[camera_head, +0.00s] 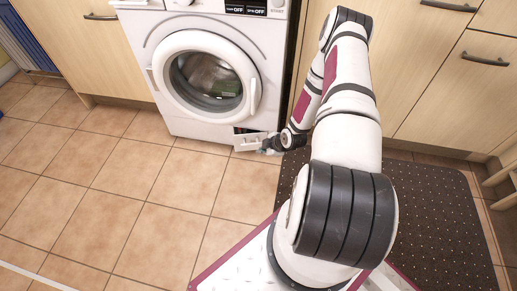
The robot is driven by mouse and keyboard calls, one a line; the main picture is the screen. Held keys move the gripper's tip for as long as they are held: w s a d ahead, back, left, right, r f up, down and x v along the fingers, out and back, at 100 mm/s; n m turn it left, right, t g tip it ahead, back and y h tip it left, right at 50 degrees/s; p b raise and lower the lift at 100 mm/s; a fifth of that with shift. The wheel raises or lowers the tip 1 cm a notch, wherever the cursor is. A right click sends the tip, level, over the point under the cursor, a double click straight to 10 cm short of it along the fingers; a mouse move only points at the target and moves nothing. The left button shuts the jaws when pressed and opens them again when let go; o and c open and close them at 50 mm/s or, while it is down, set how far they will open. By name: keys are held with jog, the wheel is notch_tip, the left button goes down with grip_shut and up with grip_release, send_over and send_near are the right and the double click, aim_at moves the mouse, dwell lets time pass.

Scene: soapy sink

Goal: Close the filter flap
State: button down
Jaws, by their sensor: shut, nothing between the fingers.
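The filter flap (250,143) is a small white panel at the lower right corner of the white washing machine (163,115). It is tilted open, and a dark opening shows just above it. My gripper (268,150) is down low by the right end of the flap, close to the floor. It is shut with nothing held. It looks very near the flap, but I cannot tell whether they touch. My wrist hides the area just right of the flap.
The washer's round door (207,75) is shut, with laundry behind the glass. Wooden cabinets (440,80) stand on the right. A dark dotted mat (440,215) lies on the tiled floor (130,205). The floor in front of the washer is clear.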

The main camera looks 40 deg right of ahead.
jog(key=w+d+f+b, duration=0.1)
jog(key=w+f+b, duration=0.5)
jog(key=w+f, duration=0.2)
jog(key=shift+d, duration=0.35)
jog(key=shift+w, duration=0.1)
